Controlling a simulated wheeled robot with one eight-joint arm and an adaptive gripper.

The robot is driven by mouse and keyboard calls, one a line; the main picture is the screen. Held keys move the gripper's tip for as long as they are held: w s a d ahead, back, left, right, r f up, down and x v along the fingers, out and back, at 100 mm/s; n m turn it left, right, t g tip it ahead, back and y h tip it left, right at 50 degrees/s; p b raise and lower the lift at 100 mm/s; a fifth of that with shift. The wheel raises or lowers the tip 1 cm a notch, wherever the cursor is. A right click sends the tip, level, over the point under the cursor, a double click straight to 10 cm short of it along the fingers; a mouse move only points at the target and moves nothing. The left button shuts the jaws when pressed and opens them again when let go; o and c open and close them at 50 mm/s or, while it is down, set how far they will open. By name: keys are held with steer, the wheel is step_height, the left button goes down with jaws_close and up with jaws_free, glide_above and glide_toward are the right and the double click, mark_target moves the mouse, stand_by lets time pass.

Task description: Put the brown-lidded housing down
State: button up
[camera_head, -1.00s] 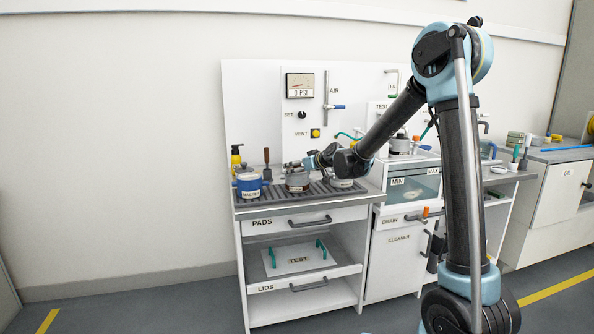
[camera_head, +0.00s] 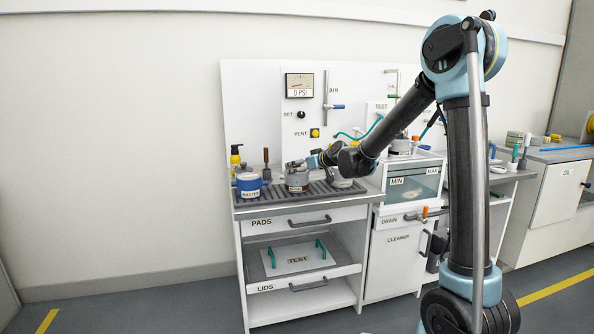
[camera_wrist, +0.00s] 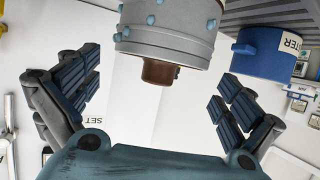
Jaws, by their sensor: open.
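The brown-lidded housing (camera_head: 297,181) is a grey metal cylinder standing on the dark ribbed top of the press bench (camera_head: 262,201), just right of a blue container marked MASTER (camera_head: 249,186). In the wrist view the housing (camera_wrist: 165,35) is at the top centre, inverted in the picture, with blue studs and a brown piece (camera_wrist: 158,72) on its lid end. My gripper (camera_wrist: 157,85) has its two fingers spread wide on either side, with visible gaps to the housing. In the head view my gripper (camera_head: 306,165) is small beside the housing's top, and its fingers are hard to make out.
The blue MASTER container also shows in the wrist view (camera_wrist: 262,52), near the right finger. Another grey round part (camera_head: 341,182) stands right of the housing. A yellow bottle (camera_head: 235,160) and a brush are behind. The back panel (camera_head: 262,110) rises close behind.

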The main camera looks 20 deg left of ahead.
steer(key=v, duration=0.9)
steer(key=shift+d, duration=0.15)
steer(key=shift+s, duration=0.15)
steer(key=s+d+f+m+g+h, duration=0.1)
steer(key=s+d+f+h, duration=0.1)
steer(key=s+d, duration=0.45)
steer(key=s+d+f+m+h, duration=0.1)
steer(key=s+d+f+m, duration=0.15)
steer(key=d, duration=0.75)
steer(key=s+d+f+m+g+h, duration=0.1)
steer(key=s+d+f+h, duration=0.1)
steer(key=s+d, duration=0.45)
steer(key=s+d+f+m+g+h, duration=0.1)
steer(key=s+d+f+m+h, duration=0.2)
steer(key=s+d, duration=0.6)
steer(key=s+d+f+m+g+h, duration=0.2)
steer(key=s+d+f+m, duration=0.1)
steer(key=s+d+f, duration=0.5)
steer(key=s+d, duration=0.2)
steer(key=s, duration=0.1)
steer(key=shift+d+f+g+h, duration=0.25)
steer(key=shift+d+g+h, duration=0.05)
steer(key=shift+h, duration=0.1)
